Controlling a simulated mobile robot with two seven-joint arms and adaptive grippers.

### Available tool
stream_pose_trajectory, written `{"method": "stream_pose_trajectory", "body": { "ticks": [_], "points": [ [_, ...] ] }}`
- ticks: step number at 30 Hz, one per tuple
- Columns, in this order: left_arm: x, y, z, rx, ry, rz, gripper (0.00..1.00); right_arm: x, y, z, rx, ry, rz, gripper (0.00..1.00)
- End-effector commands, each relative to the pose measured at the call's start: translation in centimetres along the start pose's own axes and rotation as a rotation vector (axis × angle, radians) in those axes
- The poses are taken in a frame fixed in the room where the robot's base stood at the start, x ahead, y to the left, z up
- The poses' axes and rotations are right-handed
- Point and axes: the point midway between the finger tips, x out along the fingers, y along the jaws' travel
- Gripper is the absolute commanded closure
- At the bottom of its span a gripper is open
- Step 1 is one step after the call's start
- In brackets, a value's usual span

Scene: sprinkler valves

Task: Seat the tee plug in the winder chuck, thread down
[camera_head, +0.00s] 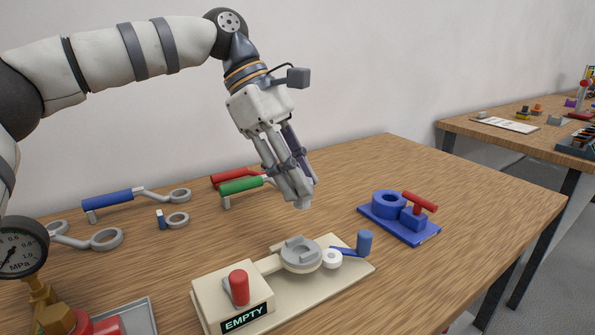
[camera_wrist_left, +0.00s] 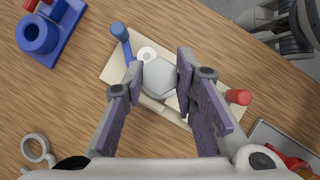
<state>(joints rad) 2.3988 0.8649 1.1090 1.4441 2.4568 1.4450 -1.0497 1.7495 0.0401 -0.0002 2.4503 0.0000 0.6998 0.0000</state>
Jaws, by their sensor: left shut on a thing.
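My left gripper (camera_head: 300,196) is above the winder, with its fingers pointing down. In the left wrist view its fingers (camera_wrist_left: 160,82) are shut on a light grey six-sided piece, which I take to be the tee plug (camera_wrist_left: 159,75). In the head view only a small grey end of the plug (camera_head: 303,204) shows below the fingertips; its thread cannot be made out. The round grey winder chuck (camera_head: 301,253), with a raised slotted top, sits on the cream winder base (camera_head: 345,274), below and apart from the plug. In the wrist view the plug hides most of the chuck.
The winder carries a red knob (camera_head: 239,288), an "EMPTY" display (camera_head: 244,318), a white roller (camera_head: 332,259) and a blue-handled crank (camera_head: 364,243). A blue fixture (camera_head: 399,222) stands right. Blue (camera_head: 107,200) and green (camera_head: 241,186) handled ring tools lie behind. A gauge (camera_head: 22,249) stands front left.

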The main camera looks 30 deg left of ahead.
Motion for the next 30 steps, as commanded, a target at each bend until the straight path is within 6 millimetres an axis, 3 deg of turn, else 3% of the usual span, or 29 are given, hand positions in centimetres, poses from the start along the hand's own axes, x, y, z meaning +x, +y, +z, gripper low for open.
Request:
{"method": "stream_pose_trajectory", "body": {
  "ticks": [15, 30],
  "points": [
    [5.1, -0.1, -3.0, 0.000, -0.001, -0.001, 1.00, 0.1, 0.0, 0.0, 0.000, -0.002, 0.000, 0.00],
    [5.7, -0.1, -3.4, 0.001, -0.001, 0.000, 1.00, 0.1, 0.0, 0.1, 0.000, -0.003, 0.000, 0.00]
  ]
}}
